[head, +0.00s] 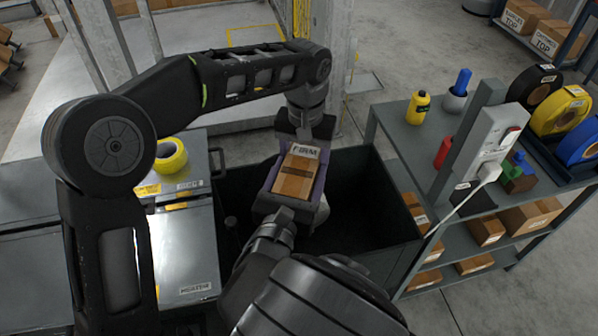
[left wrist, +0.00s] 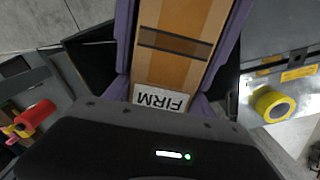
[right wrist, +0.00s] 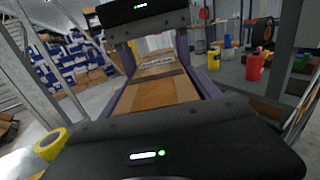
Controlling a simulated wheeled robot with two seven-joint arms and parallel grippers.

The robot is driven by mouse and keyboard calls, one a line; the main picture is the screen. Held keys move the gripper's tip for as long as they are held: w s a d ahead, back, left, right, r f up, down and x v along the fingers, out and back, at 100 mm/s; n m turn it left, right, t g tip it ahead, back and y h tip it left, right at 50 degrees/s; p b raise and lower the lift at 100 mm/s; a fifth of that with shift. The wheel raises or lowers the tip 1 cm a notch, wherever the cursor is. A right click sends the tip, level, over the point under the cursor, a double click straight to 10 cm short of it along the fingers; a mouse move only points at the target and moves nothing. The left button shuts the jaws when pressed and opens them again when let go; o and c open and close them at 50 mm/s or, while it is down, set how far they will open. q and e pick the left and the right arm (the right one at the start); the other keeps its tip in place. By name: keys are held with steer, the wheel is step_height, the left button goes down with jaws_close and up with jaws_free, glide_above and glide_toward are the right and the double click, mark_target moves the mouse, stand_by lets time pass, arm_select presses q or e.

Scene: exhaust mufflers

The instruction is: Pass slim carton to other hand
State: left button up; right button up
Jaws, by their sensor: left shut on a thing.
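The slim carton (head: 297,174) is a flat brown box with a dark band and a white FIRM label. It is held up above a dark bin. My left gripper (head: 305,147) is shut on its label end; the left wrist view shows the carton (left wrist: 177,60) between purple fingers. My right gripper (head: 286,192) is at the opposite end, its purple fingers on either side of the carton. In the right wrist view the carton (right wrist: 155,92) runs between these fingers toward the left gripper (right wrist: 150,45). Whether the right fingers press on it is unclear.
The dark open bin (head: 350,215) lies below the carton. A grey shelf unit (head: 392,120) with bottles, tape rolls and small boxes stands to the right. A yellow tape roll (head: 171,155) sits on grey metal boxes (head: 185,250) to the left.

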steer(key=c, duration=1.3)
arm_select(q)
steer(key=o, duration=1.8)
arm_select(e)
steer(key=shift+c, duration=0.3)
